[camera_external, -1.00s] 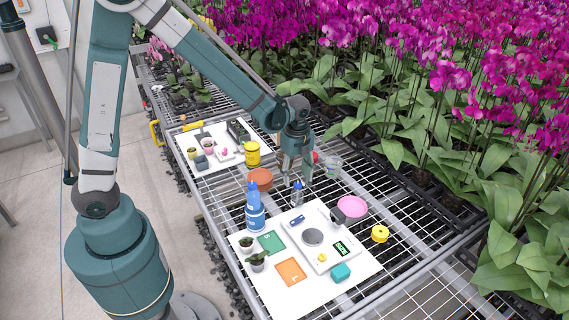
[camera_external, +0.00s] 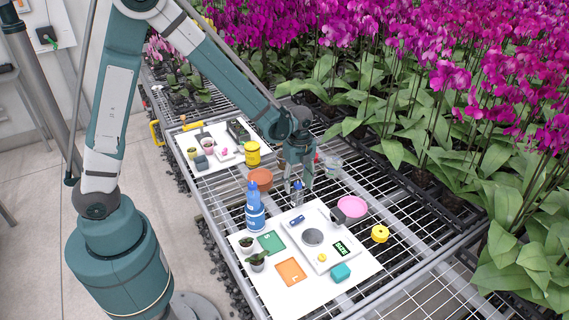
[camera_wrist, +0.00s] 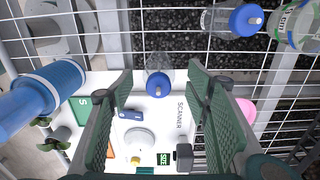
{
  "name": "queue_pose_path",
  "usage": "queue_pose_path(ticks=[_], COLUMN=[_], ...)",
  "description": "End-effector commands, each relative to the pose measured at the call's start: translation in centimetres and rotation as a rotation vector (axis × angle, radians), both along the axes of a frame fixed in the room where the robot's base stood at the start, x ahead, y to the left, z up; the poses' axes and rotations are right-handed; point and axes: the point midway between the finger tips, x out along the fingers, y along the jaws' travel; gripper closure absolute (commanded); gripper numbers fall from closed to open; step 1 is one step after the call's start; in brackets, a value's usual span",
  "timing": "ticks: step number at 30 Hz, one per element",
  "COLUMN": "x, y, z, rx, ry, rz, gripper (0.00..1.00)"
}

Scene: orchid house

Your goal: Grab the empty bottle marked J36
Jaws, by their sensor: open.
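A small clear bottle with a blue cap (camera_wrist: 158,78) shows between my fingers in the wrist view. It stands upright near the scanner board's back edge in the external view (camera_external: 297,197). My gripper (camera_wrist: 160,92) is open, pointing down above and around the line of this bottle; it also shows in the external view (camera_external: 298,184). I cannot tell whether a finger touches it. Another clear bottle with a blue cap (camera_wrist: 238,19) lies at the upper right of the wrist view. No J36 marking is legible on either bottle.
A tall blue bottle (camera_external: 255,212) stands close by on the left. A terracotta pot (camera_external: 260,179), a clear cup (camera_external: 333,166) and a pink dish (camera_external: 352,206) surround the spot. The white board (camera_external: 262,290) holds a scale, cards and small plants. Open wire mesh lies to the right.

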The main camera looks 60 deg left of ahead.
Motion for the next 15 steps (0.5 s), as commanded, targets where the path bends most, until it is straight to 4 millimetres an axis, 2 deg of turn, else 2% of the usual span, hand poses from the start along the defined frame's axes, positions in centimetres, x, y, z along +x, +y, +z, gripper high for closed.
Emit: queue_pose_path(ticks=[15], x=[-0.03], y=[-0.05], z=[-0.79], rx=[0.000], ry=[0.000], rz=[0.000], gripper=[0.52])
